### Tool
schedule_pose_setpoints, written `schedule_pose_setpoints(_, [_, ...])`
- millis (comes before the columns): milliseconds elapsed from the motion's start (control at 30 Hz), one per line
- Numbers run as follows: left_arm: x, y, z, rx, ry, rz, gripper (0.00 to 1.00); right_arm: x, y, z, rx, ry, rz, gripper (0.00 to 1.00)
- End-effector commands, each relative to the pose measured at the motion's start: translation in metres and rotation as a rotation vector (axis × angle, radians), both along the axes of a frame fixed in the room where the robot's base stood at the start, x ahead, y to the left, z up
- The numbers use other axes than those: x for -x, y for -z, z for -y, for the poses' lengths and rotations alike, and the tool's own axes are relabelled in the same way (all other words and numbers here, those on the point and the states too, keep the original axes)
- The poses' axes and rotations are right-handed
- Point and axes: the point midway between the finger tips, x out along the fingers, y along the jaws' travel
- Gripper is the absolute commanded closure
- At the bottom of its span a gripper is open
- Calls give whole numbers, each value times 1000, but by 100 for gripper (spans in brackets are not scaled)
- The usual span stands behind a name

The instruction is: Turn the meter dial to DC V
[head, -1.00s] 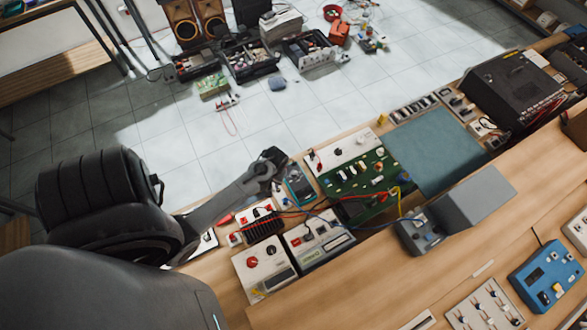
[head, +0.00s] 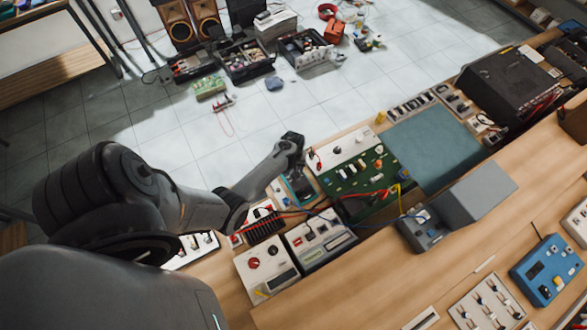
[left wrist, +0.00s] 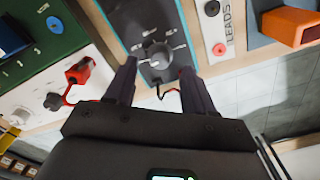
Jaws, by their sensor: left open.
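The meter (head: 299,190) is a dark grey unit with a teal edge, in the head view at the bench's far edge, partly hidden by my left arm. In the left wrist view, its grey face (left wrist: 146,18) carries a round dial (left wrist: 158,55) with small white markings around it, too small to read. My left gripper (left wrist: 157,67) is open, with one finger on each side of the dial; I cannot tell whether they touch it. In the head view the left gripper (head: 291,146) is over the meter's far end. My right gripper is not in view.
A green circuit board (head: 352,178) lies right of the meter, with red and blue leads running nearby. A white panel labelled LEADS (left wrist: 216,28) and an orange block (left wrist: 290,24) are beside the meter. A teal mat (head: 433,150) is clear.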

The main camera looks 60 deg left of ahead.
Motion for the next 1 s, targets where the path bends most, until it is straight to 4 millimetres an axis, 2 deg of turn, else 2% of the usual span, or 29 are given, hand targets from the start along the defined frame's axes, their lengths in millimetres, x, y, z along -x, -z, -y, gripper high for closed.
schedule_pose_setpoints(100, [0,17,-1,0,-1,-1,46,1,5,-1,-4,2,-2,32])
schedule_pose_setpoints(300, [0,31,0,0,0,0,46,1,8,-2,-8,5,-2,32])
schedule_pose_setpoints(700, [0,34,0,0,0,0,48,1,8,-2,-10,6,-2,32])
schedule_pose_setpoints(1000, [0,34,0,0,0,0,94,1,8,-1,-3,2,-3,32])
